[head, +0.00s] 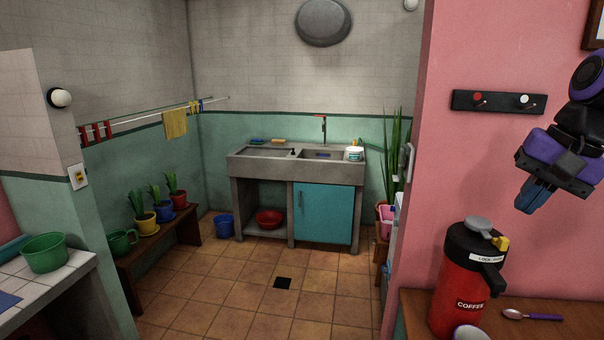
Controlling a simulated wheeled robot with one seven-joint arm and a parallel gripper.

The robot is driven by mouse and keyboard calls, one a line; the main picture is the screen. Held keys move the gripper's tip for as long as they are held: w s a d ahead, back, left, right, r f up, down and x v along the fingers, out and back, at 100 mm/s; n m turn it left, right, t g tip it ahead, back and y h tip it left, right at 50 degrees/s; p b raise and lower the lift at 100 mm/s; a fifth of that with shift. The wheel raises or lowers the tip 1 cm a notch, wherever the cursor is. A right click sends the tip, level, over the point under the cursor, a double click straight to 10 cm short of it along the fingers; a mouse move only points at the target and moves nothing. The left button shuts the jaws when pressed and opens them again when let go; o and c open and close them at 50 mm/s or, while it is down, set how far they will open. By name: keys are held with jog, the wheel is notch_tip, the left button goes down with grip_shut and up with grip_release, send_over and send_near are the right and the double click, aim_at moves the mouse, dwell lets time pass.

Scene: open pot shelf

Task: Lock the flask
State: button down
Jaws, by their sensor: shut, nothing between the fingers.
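A red coffee flask (460,290) with a black top stands upright on the wooden surface at the lower right. Its top carries a grey press knob (478,225), a small yellow piece (501,243) and a white label reading something like "LOCK". A black spout or handle points to the right. My gripper (527,200) hangs in the air at the right edge, above and to the right of the flask, pointing down. Its blue fingers are shut and empty, apart from the flask. Which way the lock is set cannot be told.
A spoon (532,315) with a purple handle lies right of the flask; a pale cup (470,332) stands in front of it. A hook rail (498,102) is on the pink wall behind. Left are a sink (297,165), a bench of potted plants and open tiled floor.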

jog(key=s+a+n+t+h, duration=0.2)
jog(key=s+a+n, duration=0.5)
jog(key=n, duration=0.1)
jog(key=shift+s+a+f+t, duration=0.2)
jog(key=shift+s+f+t, duration=0.05)
jog(key=shift+f+t, duration=0.1)
